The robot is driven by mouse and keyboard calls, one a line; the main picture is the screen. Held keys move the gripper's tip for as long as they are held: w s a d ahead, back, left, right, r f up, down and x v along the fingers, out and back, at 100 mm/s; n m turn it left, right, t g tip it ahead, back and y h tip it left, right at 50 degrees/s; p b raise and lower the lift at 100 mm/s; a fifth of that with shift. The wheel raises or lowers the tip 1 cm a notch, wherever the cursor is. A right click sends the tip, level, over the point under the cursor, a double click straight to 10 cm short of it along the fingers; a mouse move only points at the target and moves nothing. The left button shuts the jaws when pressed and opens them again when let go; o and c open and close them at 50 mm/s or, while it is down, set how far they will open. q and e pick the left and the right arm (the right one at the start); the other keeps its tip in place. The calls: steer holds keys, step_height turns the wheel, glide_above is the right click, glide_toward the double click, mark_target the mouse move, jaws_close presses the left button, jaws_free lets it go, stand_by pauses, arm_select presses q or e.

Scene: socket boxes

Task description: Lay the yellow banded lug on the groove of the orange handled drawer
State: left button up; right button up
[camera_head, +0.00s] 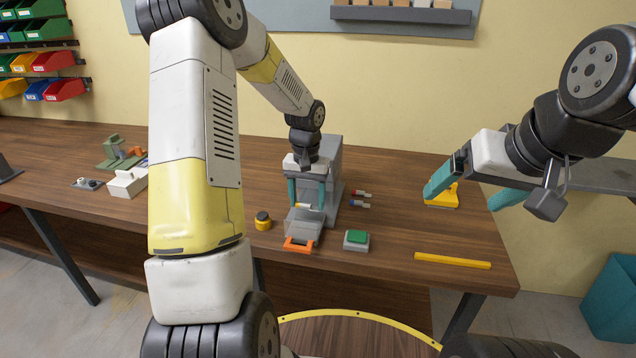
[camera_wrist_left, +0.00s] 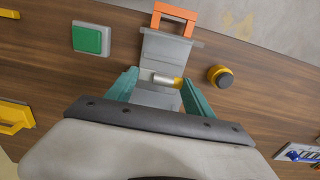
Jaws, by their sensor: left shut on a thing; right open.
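The yellow banded lug (camera_wrist_left: 168,80), a small silver cylinder with a yellow end, is between the fingers of my left gripper (camera_wrist_left: 160,86). In the head view, the lug (camera_head: 303,205) shows low between the teal fingers of the left gripper (camera_head: 307,204). The drawer with the orange handle (camera_head: 298,245) is pulled out of a grey housing (camera_head: 334,165). The lug is over the drawer's grey inner part (camera_wrist_left: 166,48); I cannot tell whether it touches the groove. My right gripper (camera_head: 466,198) is open and empty over the table's right side.
A green button box (camera_head: 356,240) stands right of the drawer, a yellow-and-black knob (camera_head: 263,221) left of it. Red and blue banded lugs (camera_head: 360,204) lie right of the housing. A yellow bar (camera_head: 452,261) lies near the front edge, and a yellow handle piece (camera_head: 443,198) by my right gripper.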

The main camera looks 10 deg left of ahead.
mark_target(308, 208)
arm_select(q)
steer(key=shift+f, duration=2.3)
steer(key=shift+f, duration=0.45)
steer(key=o, duration=1.7)
steer(key=shift+r, duration=3.5)
